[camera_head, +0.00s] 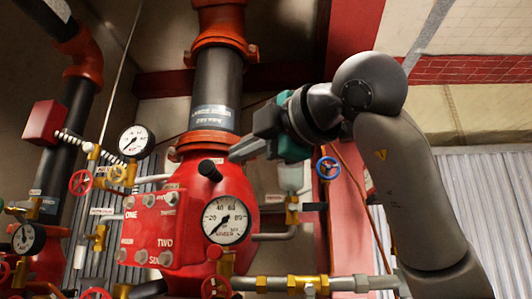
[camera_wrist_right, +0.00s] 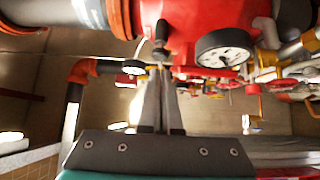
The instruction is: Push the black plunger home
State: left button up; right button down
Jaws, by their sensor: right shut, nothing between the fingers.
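The black plunger (camera_head: 209,169) sticks out at a slant from the upper part of the red valve body (camera_head: 180,215), and part of it stands clear of the body. In the right wrist view the plunger (camera_wrist_right: 162,32) shows just beyond the fingertips. My right gripper (camera_head: 236,154) is shut and empty, its fingers together (camera_wrist_right: 160,75) and pointing at the plunger from its right. In the head view a small gap shows between fingertips and plunger; I cannot tell the depth between them. My left gripper is in neither view.
A large pressure gauge (camera_head: 226,219) sits on the valve body below my right gripper. A second gauge (camera_head: 132,141) and red handwheels are at the left. A blue handwheel (camera_head: 328,168) and brass pipework are at the right. A black pipe (camera_head: 215,88) rises above the body.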

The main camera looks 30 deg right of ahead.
jog(key=s+d+b, duration=0.1)
jog(key=s, duration=0.5)
jog(key=shift+s, duration=0.25)
dwell(0.3)
